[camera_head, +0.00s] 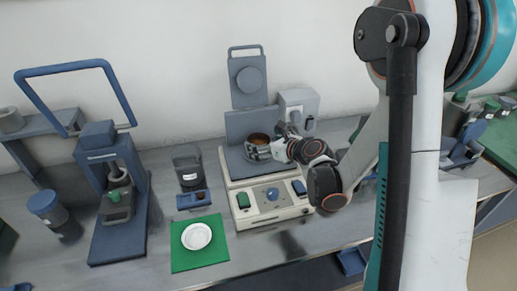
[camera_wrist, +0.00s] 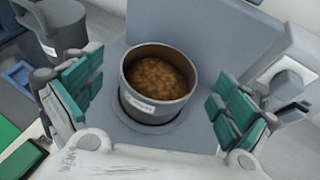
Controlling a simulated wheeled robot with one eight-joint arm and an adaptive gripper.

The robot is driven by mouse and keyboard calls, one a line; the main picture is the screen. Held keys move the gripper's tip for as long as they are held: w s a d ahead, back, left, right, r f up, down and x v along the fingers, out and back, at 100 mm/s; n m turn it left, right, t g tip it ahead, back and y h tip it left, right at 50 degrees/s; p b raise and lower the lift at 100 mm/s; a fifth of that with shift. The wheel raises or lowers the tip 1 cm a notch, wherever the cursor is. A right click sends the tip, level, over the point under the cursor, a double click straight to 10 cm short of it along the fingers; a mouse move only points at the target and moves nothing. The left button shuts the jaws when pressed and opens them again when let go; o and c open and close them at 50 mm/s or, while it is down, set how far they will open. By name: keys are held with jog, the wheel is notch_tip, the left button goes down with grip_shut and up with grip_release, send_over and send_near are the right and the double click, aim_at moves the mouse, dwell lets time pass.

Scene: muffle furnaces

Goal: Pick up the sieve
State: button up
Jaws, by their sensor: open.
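The sieve (camera_wrist: 158,103) is a grey round cup with a white label and brown grainy material inside. In the wrist view it stands upright on a round base on the grey plate of a machine. It also shows in the head view (camera_head: 258,139), partly hidden by my gripper. My gripper (camera_wrist: 160,95) is open, with one teal-padded finger on each side of the sieve and a visible gap on both sides. In the head view my gripper (camera_head: 262,150) reaches in from the right at the sieve's height.
The machine's control panel (camera_head: 272,207) is in front of the sieve, and its grey upright back (camera_head: 249,122) stands close behind. A grey box (camera_head: 299,104) is at the right. A white dish (camera_head: 196,236) lies on a green mat (camera_head: 182,262). A dark container (camera_head: 187,165) stands left.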

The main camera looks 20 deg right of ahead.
jog(key=shift+x, duration=0.85)
jog(key=shift+s, duration=0.1)
jog(key=c, duration=1.6)
notch_tip(320, 180, up, 20)
jog(key=p, duration=0.6)
jog(key=shift+p, duration=0.35)
